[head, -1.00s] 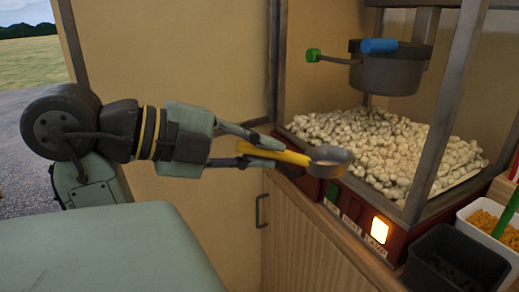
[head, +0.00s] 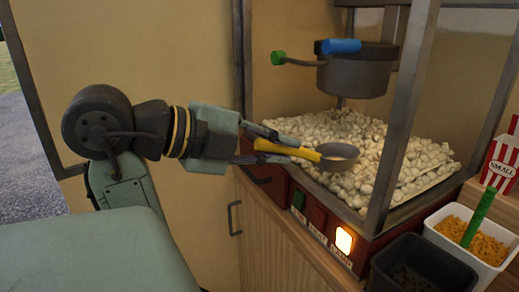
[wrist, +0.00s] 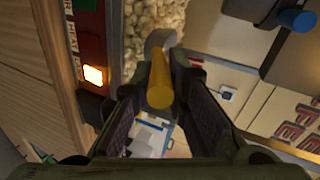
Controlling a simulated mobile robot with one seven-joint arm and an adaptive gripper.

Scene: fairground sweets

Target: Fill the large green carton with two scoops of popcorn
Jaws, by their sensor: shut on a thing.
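My gripper (head: 292,151) is shut on the yellow handle of a scoop (head: 300,152). The scoop's round grey metal bowl (head: 338,157) points right, at the open front of the popcorn machine, in line with the near edge of the popcorn. I cannot tell whether the bowl holds anything. The heap of white popcorn (head: 400,160) covers the machine's floor. In the wrist view the yellow handle (wrist: 160,85) runs between the fingers, and popcorn (wrist: 150,25) shows beyond the bowl. The large green carton is not recognisable in either view.
A grey kettle (head: 355,75) with a blue grip hangs above the popcorn. The machine's metal corner post (head: 402,120) stands right of the scoop. A dark bin (head: 425,265), a white tub (head: 440,235) of orange bits and a red-striped carton marked SMALL (head: 502,160) are at the right.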

